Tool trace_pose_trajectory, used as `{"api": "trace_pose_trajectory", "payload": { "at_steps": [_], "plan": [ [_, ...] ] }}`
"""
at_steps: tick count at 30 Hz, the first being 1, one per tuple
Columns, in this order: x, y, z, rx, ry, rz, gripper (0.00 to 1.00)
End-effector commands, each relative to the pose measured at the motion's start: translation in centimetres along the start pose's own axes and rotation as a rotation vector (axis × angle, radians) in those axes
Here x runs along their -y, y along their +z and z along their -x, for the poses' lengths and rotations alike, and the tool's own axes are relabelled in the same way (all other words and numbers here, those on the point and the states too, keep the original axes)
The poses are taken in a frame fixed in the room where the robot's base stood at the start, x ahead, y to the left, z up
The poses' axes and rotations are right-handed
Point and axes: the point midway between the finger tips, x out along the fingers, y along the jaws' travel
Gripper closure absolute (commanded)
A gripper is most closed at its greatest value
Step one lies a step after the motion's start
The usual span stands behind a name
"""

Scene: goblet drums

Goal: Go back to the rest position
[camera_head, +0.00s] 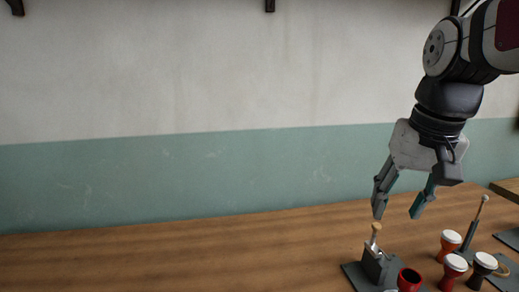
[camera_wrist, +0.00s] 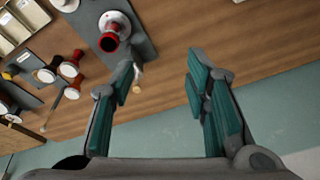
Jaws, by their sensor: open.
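My gripper (camera_head: 398,212) is open and empty, pointing down above the right part of the wooden table. In the wrist view its teal-padded fingers (camera_wrist: 162,78) are wide apart with only table between them. Below it in the head view is a dark stand (camera_head: 377,268) with a pale-knobbed handle (camera_head: 375,232). Beside the stand is a red drum (camera_head: 410,281) with its dark opening upward. This drum also shows in the wrist view (camera_wrist: 109,40), over a grey plate. The pale knob (camera_wrist: 138,73) shows there partly beside the left finger. No finger visibly touches a drum.
Red drums with white heads (camera_head: 450,242) (camera_head: 454,267) and a dark drum (camera_head: 483,267) stand to the right, near a second pale-knobbed handle (camera_head: 483,207). The wrist view shows a compartmented tray (camera_wrist: 20,22). The table's left side (camera_head: 150,262) is clear.

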Motion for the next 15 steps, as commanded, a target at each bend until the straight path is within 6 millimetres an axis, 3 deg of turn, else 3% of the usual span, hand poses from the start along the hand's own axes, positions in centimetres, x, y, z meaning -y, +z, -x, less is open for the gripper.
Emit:
{"api": "trace_pose_trajectory", "payload": {
  "at_steps": [1, 3, 9, 15],
  "plan": [
    [0.1, 2.3, 0.4, -0.019, -0.004, 0.028, 0.57],
    [0.3, 5.0, 0.4, -0.041, -0.007, 0.068, 0.57],
    [0.1, 12.0, -0.7, -0.100, -0.007, 0.171, 0.57],
    [-0.3, 15.9, -2.1, -0.133, -0.002, 0.231, 0.57]
  ]
}}
